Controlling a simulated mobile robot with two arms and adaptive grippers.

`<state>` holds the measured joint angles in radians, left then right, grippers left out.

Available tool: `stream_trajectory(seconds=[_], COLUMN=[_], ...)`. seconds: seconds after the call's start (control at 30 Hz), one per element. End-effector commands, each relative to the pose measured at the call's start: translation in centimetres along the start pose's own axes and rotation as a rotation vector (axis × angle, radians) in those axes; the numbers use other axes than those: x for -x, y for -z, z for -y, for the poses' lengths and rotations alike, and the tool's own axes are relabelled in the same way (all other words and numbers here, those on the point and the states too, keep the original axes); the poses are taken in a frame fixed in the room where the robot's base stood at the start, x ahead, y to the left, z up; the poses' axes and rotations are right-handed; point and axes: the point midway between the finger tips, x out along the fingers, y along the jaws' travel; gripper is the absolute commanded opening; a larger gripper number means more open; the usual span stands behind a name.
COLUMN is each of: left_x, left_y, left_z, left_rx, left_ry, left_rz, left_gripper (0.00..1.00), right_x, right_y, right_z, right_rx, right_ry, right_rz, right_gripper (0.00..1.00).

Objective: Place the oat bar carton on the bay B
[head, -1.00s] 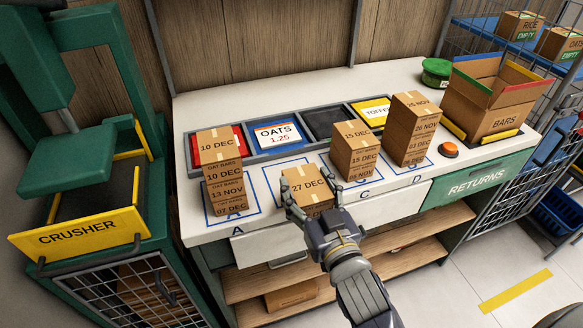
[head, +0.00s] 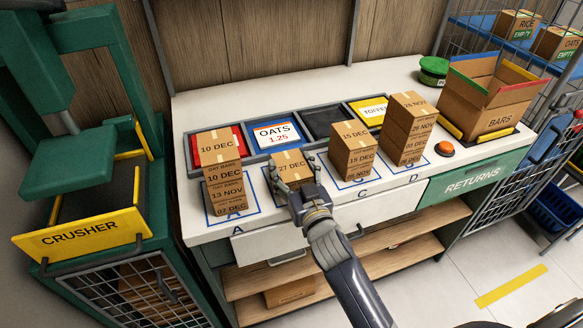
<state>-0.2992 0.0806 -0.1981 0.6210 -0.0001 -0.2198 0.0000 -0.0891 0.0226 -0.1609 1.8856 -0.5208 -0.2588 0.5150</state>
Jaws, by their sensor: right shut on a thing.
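The oat bar carton (head: 291,166) is a brown box dated 27 DEC, in the middle of the head view. My right gripper (head: 297,181) is shut on it from the front, with fingers at its left and right sides. The carton is at bay B, between the stack on bay A (head: 252,204) and the stack on bay C. It hides most of the bay B outline (head: 268,178). I cannot tell whether its underside touches the counter. My left gripper is not in view.
Carton stacks stand close by on bay A (head: 222,172), bay C (head: 354,150) and bay D (head: 408,128). The crusher (head: 82,235) is at the left.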

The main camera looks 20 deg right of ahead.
Motion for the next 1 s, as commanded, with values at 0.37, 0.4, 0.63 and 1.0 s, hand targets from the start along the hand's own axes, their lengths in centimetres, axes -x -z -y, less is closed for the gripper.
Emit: stream_trajectory(seconds=[0.37,0.4,0.63,1.0], left_x=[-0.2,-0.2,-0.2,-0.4], left_y=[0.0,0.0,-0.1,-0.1], left_z=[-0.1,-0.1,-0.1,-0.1], left_rx=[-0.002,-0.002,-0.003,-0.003], left_ry=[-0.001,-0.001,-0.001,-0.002], left_rz=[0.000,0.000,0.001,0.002], left_gripper=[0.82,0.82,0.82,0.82], right_x=[0.0,0.0,0.0,2.5], right_y=[-0.2,-0.2,-0.2,-0.2], right_z=[0.0,0.0,0.0,0.0], right_rx=[0.000,0.000,0.001,0.001], right_ry=[0.000,0.000,0.000,0.000], right_rz=[0.000,0.000,0.000,0.001], right_gripper=[0.82,0.82,0.82,0.82])
